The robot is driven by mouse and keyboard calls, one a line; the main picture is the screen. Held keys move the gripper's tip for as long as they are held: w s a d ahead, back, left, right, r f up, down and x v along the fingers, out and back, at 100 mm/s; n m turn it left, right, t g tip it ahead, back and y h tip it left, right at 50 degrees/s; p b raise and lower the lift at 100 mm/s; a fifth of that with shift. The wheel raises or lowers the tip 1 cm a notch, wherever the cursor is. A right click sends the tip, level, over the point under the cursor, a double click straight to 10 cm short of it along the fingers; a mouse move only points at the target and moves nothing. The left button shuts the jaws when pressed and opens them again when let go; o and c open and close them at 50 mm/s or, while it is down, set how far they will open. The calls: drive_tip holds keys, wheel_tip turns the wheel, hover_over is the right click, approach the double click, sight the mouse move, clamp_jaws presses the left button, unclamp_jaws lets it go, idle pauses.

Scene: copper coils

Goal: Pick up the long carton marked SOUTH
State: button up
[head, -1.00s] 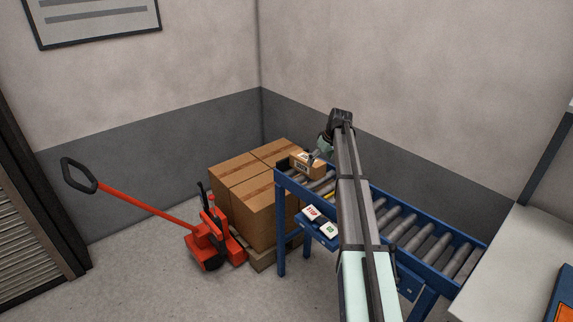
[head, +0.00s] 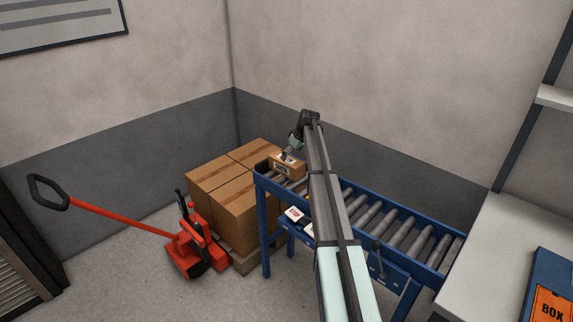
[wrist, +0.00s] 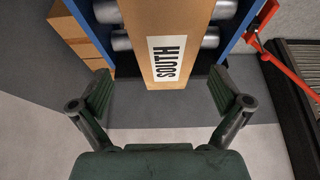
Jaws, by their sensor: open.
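The long brown carton (wrist: 178,18) lies on the conveyor rollers. In the head view the carton (head: 290,169) is at the far end of the conveyor, partly hidden by my gripper. My gripper (wrist: 163,92) is open and empty. Its fingers stand to the left and right of the carton's near end, with a gap on each side. In the head view my gripper (head: 291,154) is small and right at the carton; the exact height gap cannot be told.
The blue roller conveyor (head: 437,263) has bare rollers on the right. Stacked boxes (head: 250,212) on a pallet stand left of it, beside a red pallet jack (head: 188,250). A pale counter (head: 485,255) with a blue box (head: 545,290) is at the right.

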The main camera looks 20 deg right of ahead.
sight(288, 160)
drive_tip(key=shift+a+p+x, duration=0.2)
drive_tip(key=shift+p+x, duration=0.3)
drive_tip(key=shift+x, duration=0.4)
drive_tip(key=p+x, duration=0.1)
drive_tip(key=x, duration=0.3)
drive_tip(key=shift+a+p, duration=0.2)
drive_tip(key=shift+p, duration=0.1)
drive_tip(key=shift+s, duration=0.1)
drive_tip(key=c, duration=1.5)
